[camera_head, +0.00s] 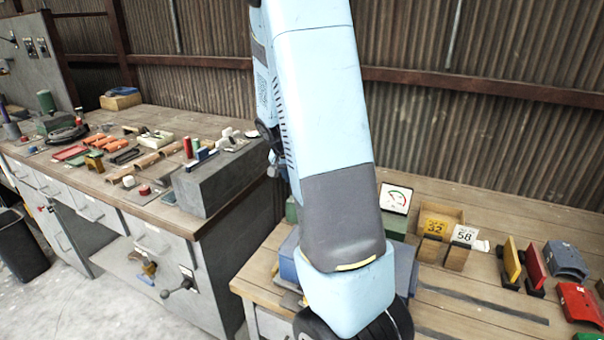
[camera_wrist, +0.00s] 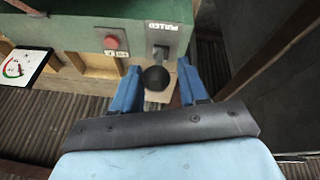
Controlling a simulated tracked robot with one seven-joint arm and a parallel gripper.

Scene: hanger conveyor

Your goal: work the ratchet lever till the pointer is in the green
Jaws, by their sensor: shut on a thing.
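A lever with a round black knob (camera_wrist: 155,78) stands out from a dark plate on a green housing (camera_wrist: 70,36) in the wrist view. The plate carries a label that seems to read "PULLED". My gripper (camera_wrist: 158,71) has its two blue fingers on either side of the knob, shut on it. A white gauge (camera_wrist: 20,62) with red and green arcs shows at the left of the wrist view, and the same gauge (camera_head: 396,198) in the head view. Its pointer is too small to place for sure. In the head view my arm hides the lever and my gripper.
A red button (camera_wrist: 112,43) sits beside the lever plate. In the head view, number cards (camera_head: 464,236) and coloured parts (camera_head: 533,262) stand right of my arm. A grey block (camera_head: 213,182) sits on the left bench. The bench top at the lower right has some free room.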

